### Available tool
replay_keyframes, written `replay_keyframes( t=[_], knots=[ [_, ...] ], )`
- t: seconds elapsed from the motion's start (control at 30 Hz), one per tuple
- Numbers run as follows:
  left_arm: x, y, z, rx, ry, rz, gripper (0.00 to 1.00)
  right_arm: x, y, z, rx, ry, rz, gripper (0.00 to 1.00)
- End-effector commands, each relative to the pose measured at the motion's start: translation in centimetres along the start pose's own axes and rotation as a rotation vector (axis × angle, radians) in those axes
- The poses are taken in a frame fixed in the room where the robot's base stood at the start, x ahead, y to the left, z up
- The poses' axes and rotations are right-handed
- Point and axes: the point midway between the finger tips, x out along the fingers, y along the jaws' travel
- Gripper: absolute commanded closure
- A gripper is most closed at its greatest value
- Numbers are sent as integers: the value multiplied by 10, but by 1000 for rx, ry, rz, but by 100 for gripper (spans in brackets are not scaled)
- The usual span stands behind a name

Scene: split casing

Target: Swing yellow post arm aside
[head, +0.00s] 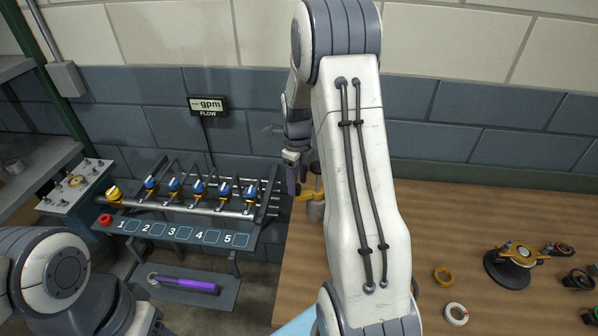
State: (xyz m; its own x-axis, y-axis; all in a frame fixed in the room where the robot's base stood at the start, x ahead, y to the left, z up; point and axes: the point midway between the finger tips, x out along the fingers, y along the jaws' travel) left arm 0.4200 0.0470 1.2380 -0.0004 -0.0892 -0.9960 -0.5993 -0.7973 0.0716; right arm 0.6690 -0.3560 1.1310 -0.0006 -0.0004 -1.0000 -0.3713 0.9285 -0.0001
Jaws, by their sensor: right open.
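A yellow arm (304,196) on a short post with a grey base (315,211) stands at the left edge of the wooden table, near the wall. It is partly hidden behind my right arm. My right gripper (291,184) points down just left of and above the yellow arm and is open. I cannot tell whether a finger touches the yellow arm. My left arm shows at the lower left, but its gripper is out of view.
Left of the table stands a valve rack (190,205) with blue and yellow valves numbered 1 to 5. A purple-handled tool (188,284) lies below it. The table's middle is clear.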

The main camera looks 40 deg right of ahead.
Motion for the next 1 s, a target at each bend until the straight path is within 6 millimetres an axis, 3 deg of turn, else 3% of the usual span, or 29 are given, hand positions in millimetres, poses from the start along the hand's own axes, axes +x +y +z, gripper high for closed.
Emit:
replay_keyframes(
  t=[0.5, 0.67, 1.0],
  knots=[
    [27, -2, 2, -5, 0, 0, 43, -88, -1, 0, 0, -3, -5, 43],
    [28, -2, 2, -5, 0, 0, 43, -99, 0, 0, 0, -1, -3, 43],
    [28, -2, 2, -5, 0, 0, 43, -99, 0, -1, 0, 0, -2, 43]
  ],
)
